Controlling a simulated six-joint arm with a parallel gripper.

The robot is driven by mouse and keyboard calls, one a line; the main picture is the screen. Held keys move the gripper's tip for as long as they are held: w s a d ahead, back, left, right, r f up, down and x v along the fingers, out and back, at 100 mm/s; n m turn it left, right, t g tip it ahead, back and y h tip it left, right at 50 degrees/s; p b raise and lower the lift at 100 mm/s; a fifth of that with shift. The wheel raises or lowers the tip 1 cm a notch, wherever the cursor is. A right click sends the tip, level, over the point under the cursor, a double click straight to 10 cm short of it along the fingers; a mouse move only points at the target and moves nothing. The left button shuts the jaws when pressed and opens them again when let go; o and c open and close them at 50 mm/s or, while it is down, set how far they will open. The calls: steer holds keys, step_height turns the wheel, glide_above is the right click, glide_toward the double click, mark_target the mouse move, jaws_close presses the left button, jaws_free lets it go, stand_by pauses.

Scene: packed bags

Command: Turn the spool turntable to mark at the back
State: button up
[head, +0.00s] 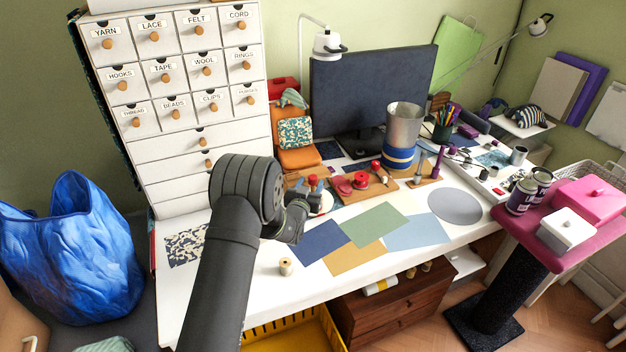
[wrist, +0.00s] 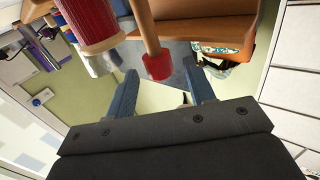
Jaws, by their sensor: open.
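The spool turntable is mostly hidden behind my arm in the head view; a pale rounded edge (head: 326,203) beside my gripper may be part of it. A wooden peg with a red tip (wrist: 158,66) shows in the wrist view, with a red thread spool (wrist: 88,20) beside it. My gripper (wrist: 160,72) is open. Its two blue fingers lie to either side of the red tip in that view; I cannot tell whether either touches it. In the head view my gripper (head: 311,184) is low over the table. The mark at the back cannot be made out.
Wooden boards with red knobs and discs (head: 360,180) lie right of my gripper. The white drawer cabinet (head: 185,125) stands left. Coloured sheets (head: 375,223) and a small pale spool (head: 286,267) lie in front on the table (head: 250,300).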

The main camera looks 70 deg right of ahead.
steer(key=shift+w+d, duration=0.15)
steer(key=shift+d, duration=1.45)
jaws_close()
